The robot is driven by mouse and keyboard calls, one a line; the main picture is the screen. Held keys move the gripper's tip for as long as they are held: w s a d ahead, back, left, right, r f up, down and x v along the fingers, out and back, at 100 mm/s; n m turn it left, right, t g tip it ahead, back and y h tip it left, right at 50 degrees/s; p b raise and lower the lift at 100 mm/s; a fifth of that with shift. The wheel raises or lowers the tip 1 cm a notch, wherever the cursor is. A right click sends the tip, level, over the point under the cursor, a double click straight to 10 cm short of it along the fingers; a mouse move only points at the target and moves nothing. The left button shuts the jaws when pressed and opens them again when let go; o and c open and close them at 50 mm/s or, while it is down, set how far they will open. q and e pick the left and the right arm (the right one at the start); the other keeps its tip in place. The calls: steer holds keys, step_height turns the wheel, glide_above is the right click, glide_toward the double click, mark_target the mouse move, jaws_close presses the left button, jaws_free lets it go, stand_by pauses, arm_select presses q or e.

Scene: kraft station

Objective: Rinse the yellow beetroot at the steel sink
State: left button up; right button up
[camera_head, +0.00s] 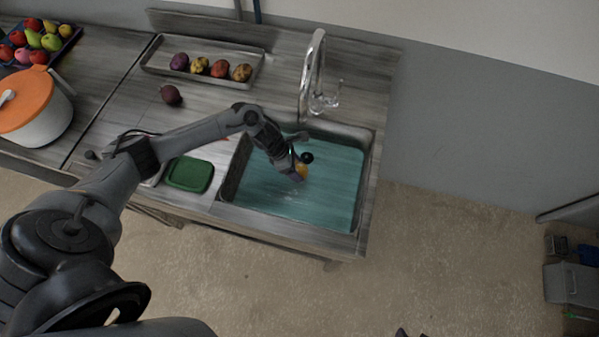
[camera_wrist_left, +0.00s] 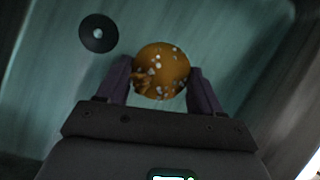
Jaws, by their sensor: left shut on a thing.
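The yellow beetroot (camera_head: 301,170) is held over the steel sink basin (camera_head: 232,172) in the head view. My left gripper (camera_head: 298,172) is shut on it. In the left wrist view the yellow beetroot (camera_wrist_left: 160,70) sits between the two fingers of my left gripper (camera_wrist_left: 161,82), with pale specks on its skin. The basin holds teal-looking water (camera_head: 320,195). I cannot tell whether the beetroot touches the water. The chrome faucet (camera_head: 314,70) stands at the back of the sink. My right gripper is not in view.
A metal tray (camera_head: 151,68) with several root vegetables lies behind, left of the faucet. A dark beetroot (camera_head: 171,95) lies on the counter. A green container (camera_head: 190,174) sits left of the sink. An orange-lidded pot (camera_head: 25,98) and a fruit crate (camera_head: 73,38) stand far left.

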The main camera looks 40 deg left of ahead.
arm_select(q)
steer(key=shift+r+p, duration=1.85)
steer(key=shift+r, duration=1.4)
step_height(320, 180, up, 12)
steer(key=p, duration=0.7)
